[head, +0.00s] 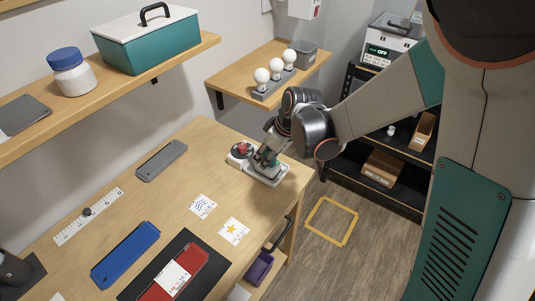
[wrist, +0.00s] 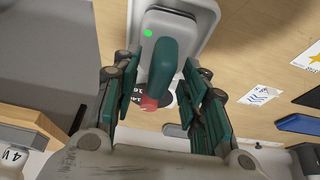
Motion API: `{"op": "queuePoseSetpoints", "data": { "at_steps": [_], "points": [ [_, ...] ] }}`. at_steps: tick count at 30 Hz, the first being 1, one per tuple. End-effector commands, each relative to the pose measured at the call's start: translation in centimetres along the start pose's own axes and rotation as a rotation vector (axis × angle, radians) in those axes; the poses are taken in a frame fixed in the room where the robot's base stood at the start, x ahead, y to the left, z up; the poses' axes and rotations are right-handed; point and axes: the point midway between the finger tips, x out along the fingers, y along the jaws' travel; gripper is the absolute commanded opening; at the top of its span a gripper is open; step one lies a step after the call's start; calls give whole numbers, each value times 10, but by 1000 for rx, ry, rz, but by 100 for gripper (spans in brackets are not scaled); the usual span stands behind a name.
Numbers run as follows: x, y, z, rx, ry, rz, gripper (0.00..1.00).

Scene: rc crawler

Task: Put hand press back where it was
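The hand press has a pale base (head: 270,178) and a teal handle, and sits at the far right end of the wooden workbench. In the wrist view its teal handle (wrist: 163,68) stands between my fingers, with a bright green dot on the pale base behind it. My gripper (head: 263,160) is down at the press; in the wrist view (wrist: 162,100) its two fingers are spread on either side of the handle, with gaps visible. The arm partly hides the press in the head view.
A grey case (head: 161,160), picture cards (head: 234,231), a blue tray (head: 125,254) and a red tray (head: 172,280) lie on the bench. Yellow tape (head: 331,221) marks a floor square.

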Motion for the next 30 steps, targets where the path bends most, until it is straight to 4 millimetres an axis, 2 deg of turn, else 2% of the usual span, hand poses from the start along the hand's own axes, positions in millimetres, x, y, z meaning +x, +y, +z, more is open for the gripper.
{"op": "queuePoseSetpoints", "data": {
  "at_steps": [8,21,25,30],
  "points": [
    [-8,0,-2,1,0,0,40],
    [-94,0,-2,1,0,1,40],
    [-111,0,-2,1,0,0,40],
    [-122,-1,-1,0,0,0,40]
  ]
}}
